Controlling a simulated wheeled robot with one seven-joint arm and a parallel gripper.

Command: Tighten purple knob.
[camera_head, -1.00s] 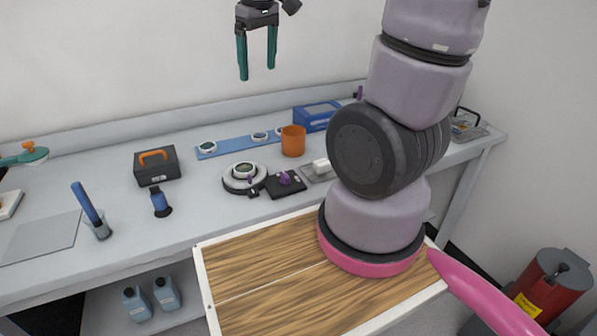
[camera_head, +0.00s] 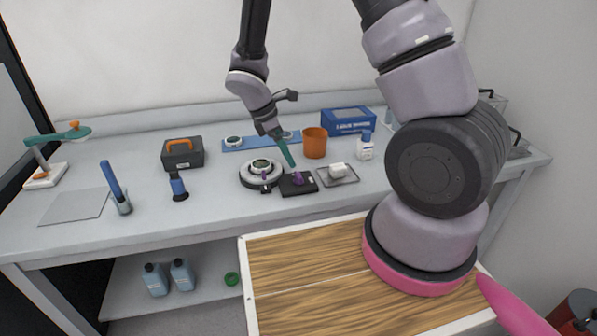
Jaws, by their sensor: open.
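A purple knob (camera_head: 298,179) sits on a flat black block (camera_head: 301,189) on the bench. A second, smaller purple piece (camera_head: 264,175) shows at the front of the round stage (camera_head: 248,182), just left of the block. My gripper (camera_head: 291,166) is open, with its green fingers pointing down just above and slightly left of the knob on the block. The fingers overlap in this view, so the gap between them is hidden. I cannot tell whether they touch the knob.
An orange cup (camera_head: 315,142), a small tray with a white block (camera_head: 338,171) and a white bottle (camera_head: 365,146) stand to the right. A blue strip with round optics (camera_head: 258,141) lies behind.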

